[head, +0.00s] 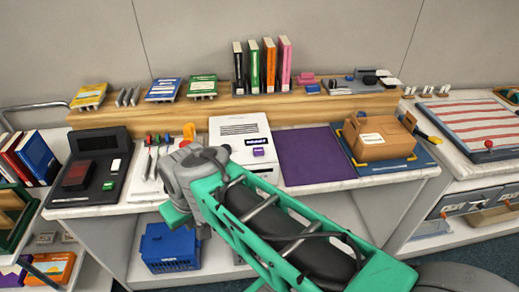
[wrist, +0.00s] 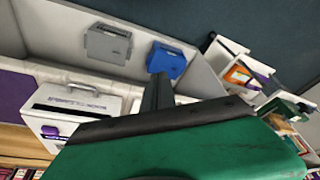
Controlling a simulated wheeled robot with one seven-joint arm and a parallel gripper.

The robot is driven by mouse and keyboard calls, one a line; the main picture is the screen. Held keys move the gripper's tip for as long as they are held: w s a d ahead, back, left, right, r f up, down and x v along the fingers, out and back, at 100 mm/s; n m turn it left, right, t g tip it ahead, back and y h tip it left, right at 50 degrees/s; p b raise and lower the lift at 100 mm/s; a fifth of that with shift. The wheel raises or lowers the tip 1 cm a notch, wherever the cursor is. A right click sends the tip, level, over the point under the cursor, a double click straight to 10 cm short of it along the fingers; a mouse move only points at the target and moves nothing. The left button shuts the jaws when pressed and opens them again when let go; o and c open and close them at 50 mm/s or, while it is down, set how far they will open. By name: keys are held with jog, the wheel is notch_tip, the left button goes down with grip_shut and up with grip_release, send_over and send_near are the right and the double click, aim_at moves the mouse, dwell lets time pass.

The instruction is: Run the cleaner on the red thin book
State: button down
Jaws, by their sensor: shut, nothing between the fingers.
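Red-spined books stand in the left cart, one of them a thin red book (head: 16,158); I cannot tell if it is the task's book. A black machine (head: 100,142) sits on the left of the counter, with a dark red block (head: 77,174) and a green button (head: 109,185); no label reads as a cleaner. A white machine (head: 238,126) with a purple label stands mid-counter, and also shows in the wrist view (wrist: 85,98). My gripper (wrist: 158,92) is shut and empty, above the floor side of the counter; in the head view my arm hides it.
A blue crate (head: 170,246) stands on the shelf below the counter. A purple mat (head: 309,155) lies bare, beside a cardboard box (head: 378,137) on a blue tray. Upright books (head: 269,65) stand on the wooden ledge. Several tools (head: 157,150) lie left of the white machine.

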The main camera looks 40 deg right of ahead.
jog(key=w+d+r+m+t+p, duration=0.1)
jog(key=w+d+r+m+p, duration=0.1)
jog(key=w+d+r, duration=0.3)
notch_tip(320, 180, up, 6)
jog(key=f+m+t+p, duration=0.1)
jog(key=m+t+p, duration=0.4)
jog(key=m, duration=0.2)
send_over(261, 152)
jog(key=shift+r, duration=0.25)
jog(key=shift+f, duration=0.1)
notch_tip(261, 152, down, 9)
jog(key=b, duration=0.7)
jog(key=shift+r, duration=0.2)
jog(key=shift+w, duration=0.1)
jog(key=shift+f, duration=0.4)
